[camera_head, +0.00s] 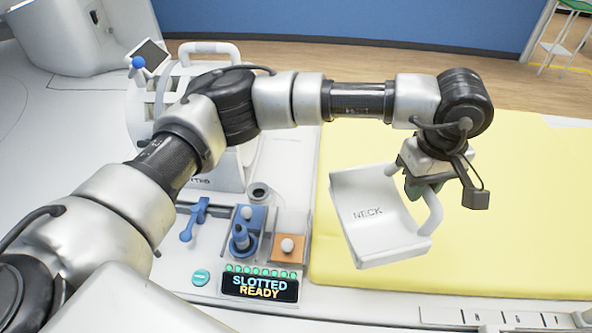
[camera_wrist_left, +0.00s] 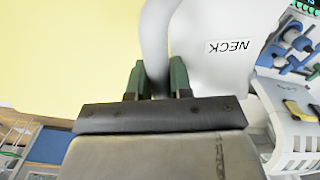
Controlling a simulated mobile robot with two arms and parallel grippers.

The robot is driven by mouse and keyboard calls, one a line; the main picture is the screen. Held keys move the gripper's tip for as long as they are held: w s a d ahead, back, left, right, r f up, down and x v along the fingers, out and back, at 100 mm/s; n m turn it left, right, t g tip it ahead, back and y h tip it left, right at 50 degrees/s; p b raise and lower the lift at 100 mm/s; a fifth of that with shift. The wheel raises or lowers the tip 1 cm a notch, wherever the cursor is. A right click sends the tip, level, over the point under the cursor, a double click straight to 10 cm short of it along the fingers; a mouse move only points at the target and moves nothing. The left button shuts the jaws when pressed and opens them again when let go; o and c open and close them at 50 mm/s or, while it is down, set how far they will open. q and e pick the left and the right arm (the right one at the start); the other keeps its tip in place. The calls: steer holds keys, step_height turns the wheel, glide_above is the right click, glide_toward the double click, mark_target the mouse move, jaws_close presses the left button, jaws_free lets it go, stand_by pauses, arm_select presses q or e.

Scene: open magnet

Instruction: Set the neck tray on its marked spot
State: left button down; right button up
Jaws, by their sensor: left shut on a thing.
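The white neck tray (camera_head: 370,222), lettered NECK, hangs from my left gripper (camera_head: 415,188) in the head view. It is tilted and appears to be above the left part of the yellow pad (camera_head: 480,235). My left gripper is shut on the tray's curved handle. In the left wrist view the two green fingers (camera_wrist_left: 157,80) sit on either side of the handle, and the tray (camera_wrist_left: 205,65) extends to the right. No marked spot can be made out; the tray and arm cover part of the pad. My right gripper is not in view.
A white handled unit (camera_head: 208,50) stands behind my arm. The pad's right side is clear.

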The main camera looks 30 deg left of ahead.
arm_select(q)
steer(key=w+a+f+m+b, duration=0.1)
steer(key=w+a+f+b, duration=0.5)
steer(key=w, duration=0.3)
steer(key=m+b, duration=0.3)
glide_above(307, 170)
steer(key=shift+y, duration=0.3)
step_height(307, 170, down, 12)
steer(key=shift+r, duration=0.2)
steer(key=shift+w+f, duration=0.1)
steer(key=shift+f, duration=0.35)
steer(key=c, duration=1)
jaws_free()
